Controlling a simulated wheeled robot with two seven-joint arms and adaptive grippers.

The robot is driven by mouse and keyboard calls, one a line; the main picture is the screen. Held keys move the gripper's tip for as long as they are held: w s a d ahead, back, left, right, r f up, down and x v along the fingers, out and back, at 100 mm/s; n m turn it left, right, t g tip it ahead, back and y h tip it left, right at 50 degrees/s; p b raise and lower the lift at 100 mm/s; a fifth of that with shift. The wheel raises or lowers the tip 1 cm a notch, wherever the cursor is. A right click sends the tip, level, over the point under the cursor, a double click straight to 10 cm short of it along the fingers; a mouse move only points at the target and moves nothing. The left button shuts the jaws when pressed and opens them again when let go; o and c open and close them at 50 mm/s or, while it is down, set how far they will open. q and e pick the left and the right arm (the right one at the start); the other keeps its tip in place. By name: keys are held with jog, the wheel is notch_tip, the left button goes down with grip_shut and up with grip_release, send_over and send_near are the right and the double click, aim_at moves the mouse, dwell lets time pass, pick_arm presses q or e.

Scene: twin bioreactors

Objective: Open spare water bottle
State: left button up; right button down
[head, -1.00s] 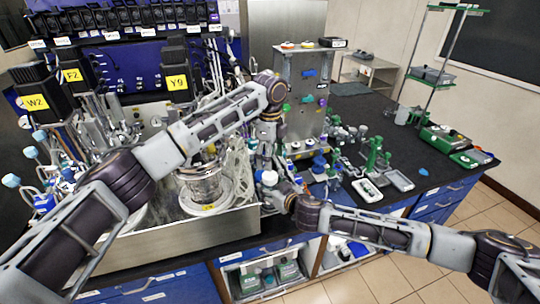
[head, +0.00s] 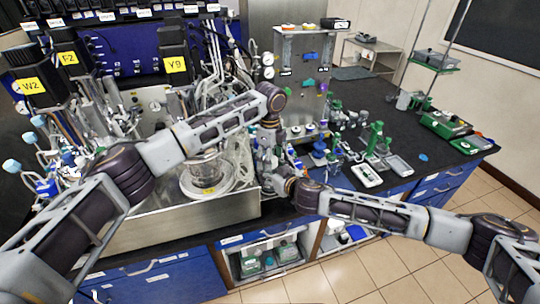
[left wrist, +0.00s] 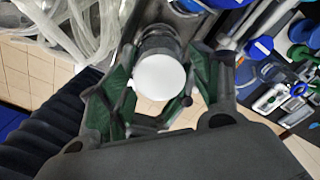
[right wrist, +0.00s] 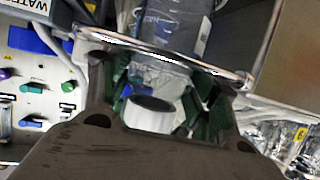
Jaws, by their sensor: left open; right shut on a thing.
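In the left wrist view, a bottle with a round white cap (left wrist: 160,77) stands between the fingers of my left gripper (left wrist: 152,105). The fingers are open on both sides of the cap. In the right wrist view, my right gripper (right wrist: 165,105) is shut on a clear bottle (right wrist: 168,72). A white round part with a dark opening (right wrist: 150,118) shows between its fingers. In the head view, my left gripper (head: 268,138) hangs above my right gripper (head: 280,184), at the bench's front edge. The bottle is mostly hidden there, so the cap's seating cannot be told.
A steel tray with a glass vessel (head: 205,168) stands left of the grippers. A panel with coloured knobs (head: 303,75) rises behind them. Green stands (head: 375,137) and a white device (head: 366,174) stand on the black bench to the right. Tubing hangs close by on the left.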

pick_arm(q)
jog(key=c, duration=1.1)
jog(key=shift+n, duration=1.7)
jog(key=o, duration=1.1)
jog(key=shift+o, duration=0.2)
jog(key=shift+r, duration=0.15)
jog(key=shift+r, duration=2.15)
jog(key=shift+r, duration=0.1)
jog(key=shift+c, duration=0.2)
